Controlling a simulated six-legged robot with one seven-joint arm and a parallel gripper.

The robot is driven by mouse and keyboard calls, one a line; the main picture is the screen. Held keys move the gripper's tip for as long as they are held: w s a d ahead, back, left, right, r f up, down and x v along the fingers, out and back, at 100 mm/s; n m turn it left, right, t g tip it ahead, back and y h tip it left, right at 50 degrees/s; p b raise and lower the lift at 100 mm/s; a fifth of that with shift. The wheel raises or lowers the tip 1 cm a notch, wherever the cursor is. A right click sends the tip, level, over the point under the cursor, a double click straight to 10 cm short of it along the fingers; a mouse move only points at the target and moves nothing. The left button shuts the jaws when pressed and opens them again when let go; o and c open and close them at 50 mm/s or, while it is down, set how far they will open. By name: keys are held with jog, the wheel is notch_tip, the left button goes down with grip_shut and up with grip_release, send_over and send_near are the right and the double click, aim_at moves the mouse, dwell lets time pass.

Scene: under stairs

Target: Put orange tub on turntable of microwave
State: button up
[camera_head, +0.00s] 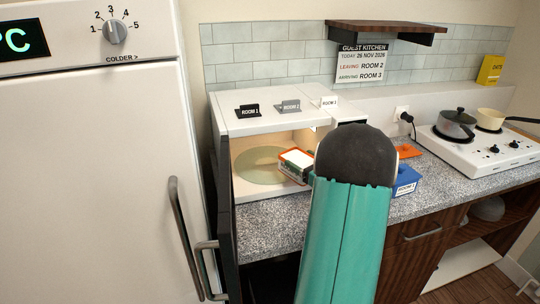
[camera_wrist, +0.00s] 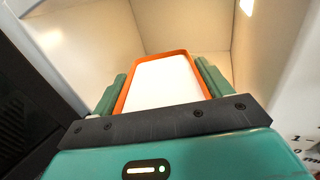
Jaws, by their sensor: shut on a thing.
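The orange tub (camera_head: 297,163) has an orange rim and a white top, and it is inside the open microwave (camera_head: 226,111) in the head view. It is over or beside the right part of the round turntable (camera_head: 253,163); I cannot tell whether it touches it. In the wrist view the orange tub (camera_wrist: 166,82) sits between the two green fingers of my gripper (camera_wrist: 161,78), which is shut on it. The microwave door (camera_head: 227,225) stands open at the left.
A blue tub (camera_head: 405,180) and an orange lid (camera_head: 408,151) are on the counter right of my arm. A hob (camera_head: 480,150) with two pans stands farther right. Room cards stand on the microwave. A fridge (camera_head: 90,170) is close at the left.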

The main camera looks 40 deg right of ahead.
jog(key=w, duration=0.5)
jog(key=w+d, duration=0.1)
jog(key=w, duration=1)
jog(key=shift+d+f, duration=0.15)
jog(key=shift+d, duration=0.2)
jog(key=shift+f, duration=1.5)
jog(key=shift+f, duration=0.2)
jog(key=o, duration=1.3)
